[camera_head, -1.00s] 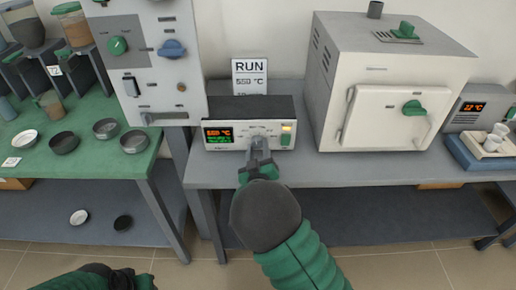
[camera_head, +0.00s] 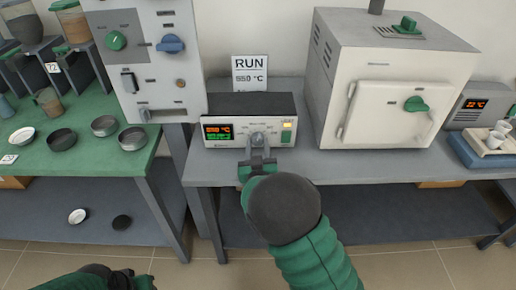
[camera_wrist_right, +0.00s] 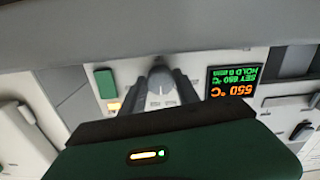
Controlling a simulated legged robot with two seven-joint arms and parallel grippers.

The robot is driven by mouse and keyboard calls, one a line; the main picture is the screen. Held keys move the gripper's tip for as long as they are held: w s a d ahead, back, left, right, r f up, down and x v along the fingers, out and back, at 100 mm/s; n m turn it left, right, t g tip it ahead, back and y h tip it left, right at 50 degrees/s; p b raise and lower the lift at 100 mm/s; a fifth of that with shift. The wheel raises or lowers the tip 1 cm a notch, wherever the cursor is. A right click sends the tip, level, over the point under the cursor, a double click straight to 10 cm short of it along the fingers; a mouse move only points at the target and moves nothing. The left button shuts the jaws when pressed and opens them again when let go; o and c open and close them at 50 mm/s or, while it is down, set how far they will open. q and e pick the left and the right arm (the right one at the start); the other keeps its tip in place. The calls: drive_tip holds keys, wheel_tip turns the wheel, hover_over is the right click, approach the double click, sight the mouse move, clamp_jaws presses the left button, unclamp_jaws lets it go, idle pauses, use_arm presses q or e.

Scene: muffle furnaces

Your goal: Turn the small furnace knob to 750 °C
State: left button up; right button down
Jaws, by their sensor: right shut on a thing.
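The furnace controller (camera_head: 225,138) is a white-fronted box with a dark top on the grey bench. Its small grey knob (camera_head: 258,138) sits right of the display (camera_head: 217,132). The wrist view shows the knob (camera_wrist_right: 160,85) and the display (camera_wrist_right: 233,83) upside down. The large digits read 550 °C; a small green line appears to read SET 650 °C. My right gripper (camera_head: 258,152) is shut on the knob, its grey fingers on either side. My left gripper (camera_head: 115,277) is only partly visible at the bottom left; its jaws cannot be made out.
A RUN card (camera_head: 249,73) showing 550 °C stands behind the controller. A white furnace (camera_head: 385,110) stands to the right, and a tall control panel (camera_head: 150,60) to the left. Dark dishes (camera_head: 63,141) lie on the green table (camera_head: 95,165). A green button (camera_wrist_right: 105,83) is beside the knob.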

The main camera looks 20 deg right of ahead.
drive_tip(key=shift+r+m+b, duration=0.1)
drive_tip(key=shift+m+b, duration=0.3)
drive_tip(key=shift+m, duration=0.7)
drive_tip(key=c, duration=1.3)
unclamp_jaws()
drive_tip(key=o, duration=0.4)
drive_tip(key=shift+a+r, duration=0.1)
drive_tip(key=shift+f, duration=0.2)
